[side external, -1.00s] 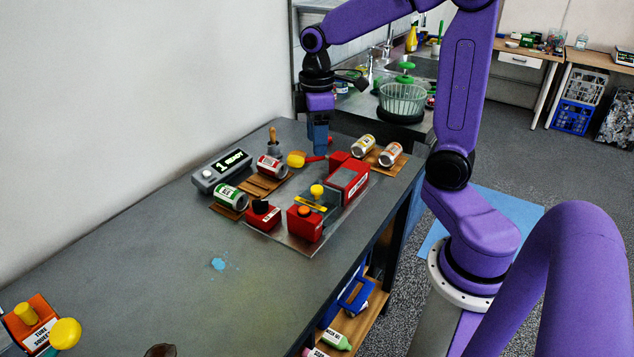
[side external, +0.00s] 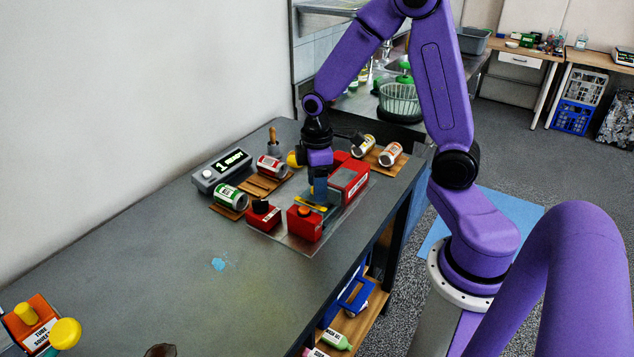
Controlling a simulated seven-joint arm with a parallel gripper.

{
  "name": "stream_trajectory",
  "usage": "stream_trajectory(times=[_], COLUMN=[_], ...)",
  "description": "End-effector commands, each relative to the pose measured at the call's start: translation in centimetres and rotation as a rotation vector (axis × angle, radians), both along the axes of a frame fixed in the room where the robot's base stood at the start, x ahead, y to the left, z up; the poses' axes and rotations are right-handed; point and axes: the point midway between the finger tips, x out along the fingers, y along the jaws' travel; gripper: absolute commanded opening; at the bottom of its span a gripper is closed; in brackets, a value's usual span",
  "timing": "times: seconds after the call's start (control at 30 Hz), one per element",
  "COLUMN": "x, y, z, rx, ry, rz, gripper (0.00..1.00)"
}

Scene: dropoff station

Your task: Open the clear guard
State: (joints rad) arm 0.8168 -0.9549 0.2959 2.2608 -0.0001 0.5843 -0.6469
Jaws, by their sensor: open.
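My gripper (side external: 319,198) is open and points down over the middle of the station, close above or at the yellow bar (side external: 311,206). It hides the yellow knob behind it, and I cannot tell whether it touches anything. The clear guard is hard to make out; a dull see-through area lies between the red blocks, around the yellow bar. The large red block (side external: 350,181) stands just right of my gripper. A red box with an orange button (side external: 304,222) stands in front of it.
A small red box with a black top (side external: 263,216) stands at the front left of the plate (side external: 276,236). Cans lie on wooden racks: green (side external: 230,197), red (side external: 270,167), and two at the back right (side external: 390,154). A display box (side external: 221,172) stands left.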

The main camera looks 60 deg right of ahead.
Motion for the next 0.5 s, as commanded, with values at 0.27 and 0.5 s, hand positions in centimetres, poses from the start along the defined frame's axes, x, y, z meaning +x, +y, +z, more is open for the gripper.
stream_trajectory(times=[0.27, 0.5], x=[0.00, 0.01], y=[0.00, -0.28], z=[0.02, 0.03], rx=[0.000, 0.000], ry=[0.000, 0.000], rz=[0.000, -0.002], gripper=[0.18, 0.00])
